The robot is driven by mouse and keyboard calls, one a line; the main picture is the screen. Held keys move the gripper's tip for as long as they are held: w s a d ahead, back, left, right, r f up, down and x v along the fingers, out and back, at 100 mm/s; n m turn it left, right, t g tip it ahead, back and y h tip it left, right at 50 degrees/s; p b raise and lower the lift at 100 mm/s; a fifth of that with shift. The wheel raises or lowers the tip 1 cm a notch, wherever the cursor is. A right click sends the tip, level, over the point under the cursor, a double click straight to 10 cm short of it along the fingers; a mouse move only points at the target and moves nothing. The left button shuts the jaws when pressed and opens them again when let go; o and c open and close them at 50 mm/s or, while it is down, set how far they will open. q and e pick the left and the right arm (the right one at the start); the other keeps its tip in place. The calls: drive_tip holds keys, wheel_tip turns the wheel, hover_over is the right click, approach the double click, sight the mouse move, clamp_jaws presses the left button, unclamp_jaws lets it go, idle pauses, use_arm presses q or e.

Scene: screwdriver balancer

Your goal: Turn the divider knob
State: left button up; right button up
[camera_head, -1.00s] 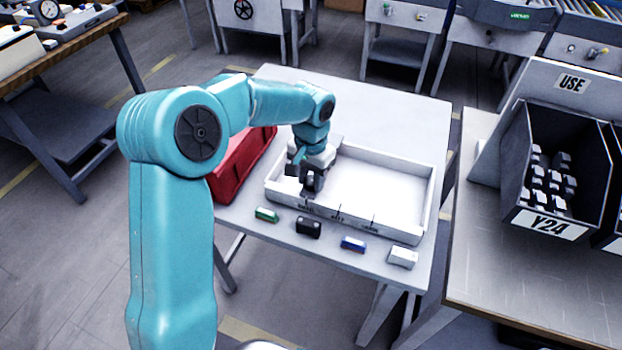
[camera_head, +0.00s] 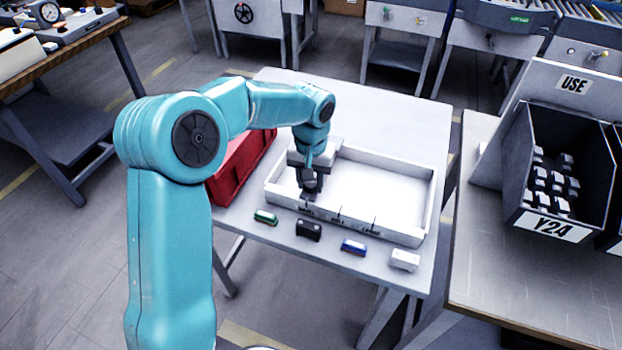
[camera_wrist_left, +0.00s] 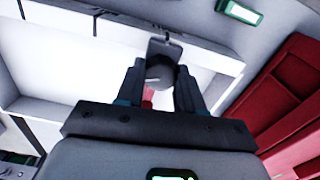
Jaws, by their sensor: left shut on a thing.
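The white tray (camera_head: 428,208) stands on the table, with small marks along its front wall. My left gripper (camera_head: 309,188) points down at the left part of the tray, close to the front wall. In the left wrist view my left gripper (camera_wrist_left: 160,82) has its two dark fingers on either side of a dark grey rounded knob (camera_wrist_left: 160,70), shut on it. A flat grey piece shows beyond the knob, at the tray wall, and a little red shows beneath it. The fingers partly hide the knob. My right gripper is not in view.
A red bin (camera_head: 238,172) stands just left of the tray. Green (camera_head: 265,217), black (camera_head: 308,230), blue (camera_head: 353,246) and white (camera_head: 404,260) blocks lie in front of it. A dark bin labelled Y24 (camera_head: 550,224) stands on the right bench. The table behind the tray is clear.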

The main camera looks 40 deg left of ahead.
use_arm(q)
drive_tip(key=shift+w+a+r, duration=0.1)
drive_tip(key=shift+w+r, duration=0.1)
drive_tip(key=shift+r, duration=0.05)
drive_tip(key=o, duration=0.8)
drive_tip(key=shift+c, duration=0.2)
drive_tip(key=o, duration=0.3)
drive_tip(key=shift+s, duration=0.15)
drive_tip(key=shift+f, duration=0.1)
wheel_tip(320, 180, up, 16)
drive_tip(key=p, duration=0.1)
drive_tip(key=shift+r+p, duration=0.2)
drive_tip(key=shift+p, duration=0.15)
